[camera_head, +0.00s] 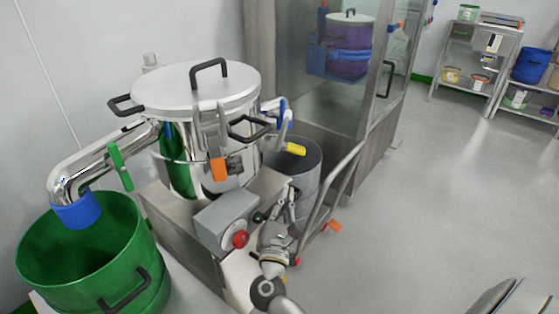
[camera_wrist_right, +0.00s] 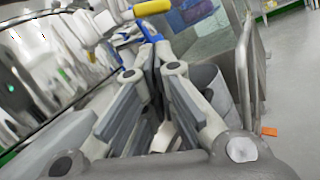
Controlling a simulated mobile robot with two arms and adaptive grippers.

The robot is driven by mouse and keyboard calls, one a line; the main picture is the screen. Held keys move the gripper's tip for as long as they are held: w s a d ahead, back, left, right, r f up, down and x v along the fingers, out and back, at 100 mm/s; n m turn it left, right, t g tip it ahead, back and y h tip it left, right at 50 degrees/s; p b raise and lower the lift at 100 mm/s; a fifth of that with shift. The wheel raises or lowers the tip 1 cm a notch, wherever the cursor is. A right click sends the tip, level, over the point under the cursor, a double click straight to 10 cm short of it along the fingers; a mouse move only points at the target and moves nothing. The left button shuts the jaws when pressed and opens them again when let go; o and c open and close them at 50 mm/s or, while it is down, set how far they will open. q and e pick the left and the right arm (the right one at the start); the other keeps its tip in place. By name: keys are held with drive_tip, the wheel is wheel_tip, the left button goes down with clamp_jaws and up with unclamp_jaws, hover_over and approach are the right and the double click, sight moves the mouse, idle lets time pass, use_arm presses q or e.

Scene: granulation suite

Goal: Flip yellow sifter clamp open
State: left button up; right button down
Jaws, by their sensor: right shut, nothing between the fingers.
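The yellow sifter clamp handle (camera_head: 296,149) sticks out at the right side of the steel sifter (camera_head: 175,165), below its lid (camera_head: 195,85). In the right wrist view the yellow handle (camera_wrist_right: 153,7) is at the top edge, beyond the fingertips. My right gripper (camera_head: 289,192) is below the yellow handle in the head view, apart from it. In the wrist view its fingers (camera_wrist_right: 151,48) come together at the tips, shut with nothing between them. My left gripper is not in view.
An orange-tipped clamp (camera_head: 218,169) hangs at the sifter front, and a blue clamp (camera_head: 282,112) is beside the yellow handle. A grey control box (camera_head: 222,218) with a red button, a grey drum (camera_head: 305,165) and a bent metal rail (camera_head: 327,196) are near my gripper. Open floor lies right.

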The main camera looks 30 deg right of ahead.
sight(288, 146)
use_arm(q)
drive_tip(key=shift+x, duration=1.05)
use_arm(e)
drive_tip(key=x, duration=1)
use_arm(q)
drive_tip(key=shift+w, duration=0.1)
use_arm(e)
drive_tip(key=shift+w+r, duration=0.1)
